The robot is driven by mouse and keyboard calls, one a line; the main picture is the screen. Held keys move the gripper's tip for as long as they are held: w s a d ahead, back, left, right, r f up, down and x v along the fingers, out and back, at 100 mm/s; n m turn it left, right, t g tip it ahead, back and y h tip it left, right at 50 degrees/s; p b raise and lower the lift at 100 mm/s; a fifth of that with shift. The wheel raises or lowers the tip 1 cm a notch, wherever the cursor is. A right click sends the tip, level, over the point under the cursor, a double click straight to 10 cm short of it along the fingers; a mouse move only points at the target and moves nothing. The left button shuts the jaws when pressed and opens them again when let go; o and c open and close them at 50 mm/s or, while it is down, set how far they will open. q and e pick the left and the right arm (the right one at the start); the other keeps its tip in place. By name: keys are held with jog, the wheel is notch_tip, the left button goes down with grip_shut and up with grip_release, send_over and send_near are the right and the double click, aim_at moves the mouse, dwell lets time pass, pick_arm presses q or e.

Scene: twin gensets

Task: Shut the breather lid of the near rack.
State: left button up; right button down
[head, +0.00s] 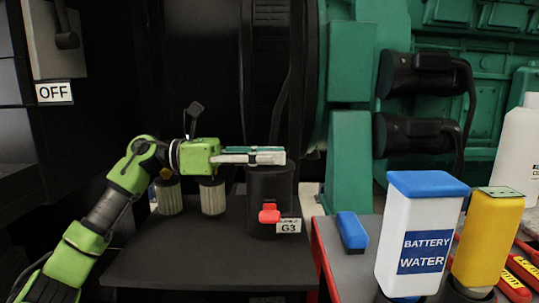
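My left gripper (265,156) reaches in from the left, level, at the top of a black cylinder (269,190). The cylinder stands on a dark shelf and has a red lever (269,214) and a tag (289,226) reading "G3". The gripper's pale fingers lie side-on across the cylinder's top, with a thin dark-green strip along them. I cannot tell whether they touch the cylinder or how far apart they are. I cannot make out a breather lid for certain; the gripper covers part of the cylinder's top. My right gripper is not in view.
Two pale ribbed filters (212,196) stand on the dark shelf (190,255) below my wrist. At right, a red-edged tray holds a blue block (351,232), a battery water bottle (414,220) and a yellow container (487,235). The shelf's front is clear. Green machinery rises behind.

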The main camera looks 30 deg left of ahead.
pick_arm(q)
jog(key=shift+a+r, duration=0.1)
jog(key=v, duration=0.7)
jog(key=shift+s, duration=0.15)
jog(key=shift+a, duration=0.1)
dwell(0.5)
